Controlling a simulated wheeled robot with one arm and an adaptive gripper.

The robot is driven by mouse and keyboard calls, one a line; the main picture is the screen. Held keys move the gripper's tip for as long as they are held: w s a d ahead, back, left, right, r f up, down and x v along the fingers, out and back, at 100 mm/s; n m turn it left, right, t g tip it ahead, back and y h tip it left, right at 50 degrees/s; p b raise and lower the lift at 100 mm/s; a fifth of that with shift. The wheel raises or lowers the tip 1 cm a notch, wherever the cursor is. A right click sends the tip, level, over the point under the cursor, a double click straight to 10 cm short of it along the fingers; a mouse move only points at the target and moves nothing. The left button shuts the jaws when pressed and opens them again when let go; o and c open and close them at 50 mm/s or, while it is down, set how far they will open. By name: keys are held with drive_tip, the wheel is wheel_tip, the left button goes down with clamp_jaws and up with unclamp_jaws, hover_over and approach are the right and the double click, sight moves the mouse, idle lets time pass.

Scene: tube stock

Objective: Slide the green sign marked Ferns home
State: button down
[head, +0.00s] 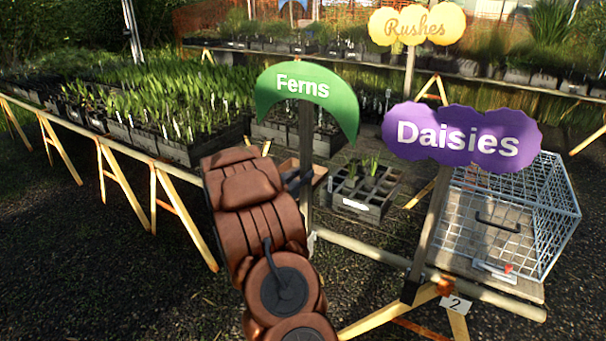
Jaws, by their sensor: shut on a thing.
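The green crescent-shaped sign marked Ferns (306,90) stands upright on a grey post in the middle of the head view. My gripper (300,181), at the end of my brown arm, is shut on the Ferns sign's post below the green board. The arm hides part of the area left of the post, and the fingertips are only partly seen. The post's lower end is by the left end of a pale rail (365,252); whether it touches the rail I cannot tell.
The purple Daisies sign (462,138) stands on a post further right along the rail. A wire cage (555,215) is behind it at right. The yellow Rushes sign (417,25) is further back. A black tray (360,208) sits behind the rail; plant benches (130,155) fill the left.

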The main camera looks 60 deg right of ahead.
drive_tip(key=shift+f, duration=0.25)
idle(0.3)
drive_tip(key=shift+f, duration=0.35)
drive_tip(key=c, duration=0.7)
unclamp_jaws()
drive_tip(key=shift+s+a, duration=0.15)
drive_tip(key=shift+a, duration=2.85)
drive_tip(key=shift+s+a, duration=0.1)
drive_tip(key=shift+a, duration=2.85)
